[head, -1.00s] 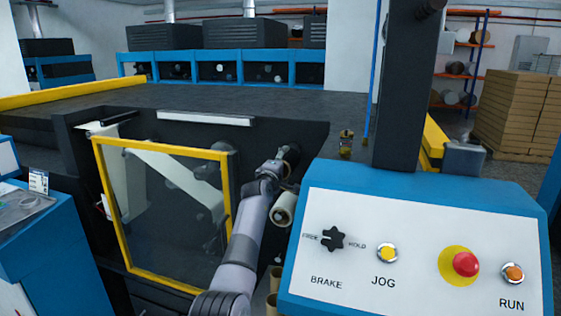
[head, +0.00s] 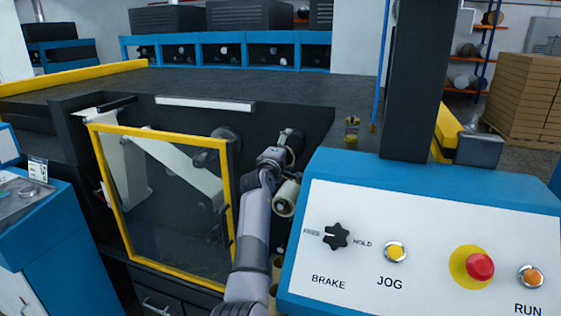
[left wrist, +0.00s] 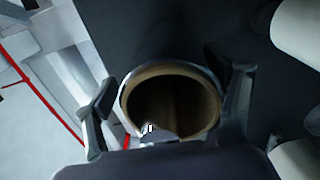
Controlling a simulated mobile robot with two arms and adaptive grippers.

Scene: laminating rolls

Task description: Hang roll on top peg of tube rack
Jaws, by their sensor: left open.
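My left gripper (head: 274,160) reaches into the recess at the right of the yellow-framed window. A cream roll (head: 286,198) with a dark end shows just below and right of it. In the left wrist view the two fingers of my left gripper (left wrist: 170,92) are spread open, one on each side of a hollow brown tube end (left wrist: 172,103) with a pale rim. I cannot tell whether the fingers touch it. A small grey tip covers part of its lower rim. I cannot make out the tube rack or its top peg. My right gripper is not in view.
A blue control console (head: 425,185) with a knob and buttons stands close to the arm on the right. The yellow-framed window (head: 230,205) is close on the left. Pale rolls (left wrist: 299,32) lie at the right edge of the left wrist view.

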